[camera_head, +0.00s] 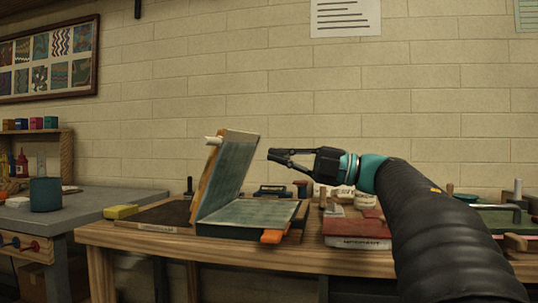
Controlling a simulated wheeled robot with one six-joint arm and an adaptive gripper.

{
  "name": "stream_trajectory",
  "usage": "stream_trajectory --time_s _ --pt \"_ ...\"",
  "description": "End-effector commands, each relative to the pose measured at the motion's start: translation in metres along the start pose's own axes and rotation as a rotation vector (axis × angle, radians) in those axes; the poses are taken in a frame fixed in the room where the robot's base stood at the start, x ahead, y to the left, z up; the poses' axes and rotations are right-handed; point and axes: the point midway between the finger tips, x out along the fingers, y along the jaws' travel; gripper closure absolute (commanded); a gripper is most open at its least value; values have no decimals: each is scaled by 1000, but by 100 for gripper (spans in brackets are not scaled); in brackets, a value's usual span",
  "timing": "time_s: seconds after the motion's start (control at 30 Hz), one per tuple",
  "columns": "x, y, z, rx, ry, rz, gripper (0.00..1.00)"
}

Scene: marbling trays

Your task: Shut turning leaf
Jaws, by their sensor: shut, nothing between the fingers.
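The turning leaf (228,177) is a hinged grey-green panel with a wooden back and a pale knob near its top left. It stands raised and leans to the right, well apart from the flat bed. The flat bed (252,213) is a shallow grey-green tray with a dark front edge and an orange tab (271,237) at its front right corner. My gripper (270,154) is shut and empty. In the picture it is right of the leaf's upper edge and above the bed. I cannot tell its exact depth gap to the leaf.
The wooden table (130,240) also holds a dark board (165,216) left of the leaf, a yellow block (121,212) and a red labelled box (357,229). Jars and tools stand behind my arm. A grey side table with a teal cup (45,195) is at left.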

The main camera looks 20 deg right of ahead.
Motion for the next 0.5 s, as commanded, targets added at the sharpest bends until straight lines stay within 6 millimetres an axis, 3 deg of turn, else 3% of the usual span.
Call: stream_trajectory --time_s 0.5 --pt "94 0 -1 1 3 2 100"
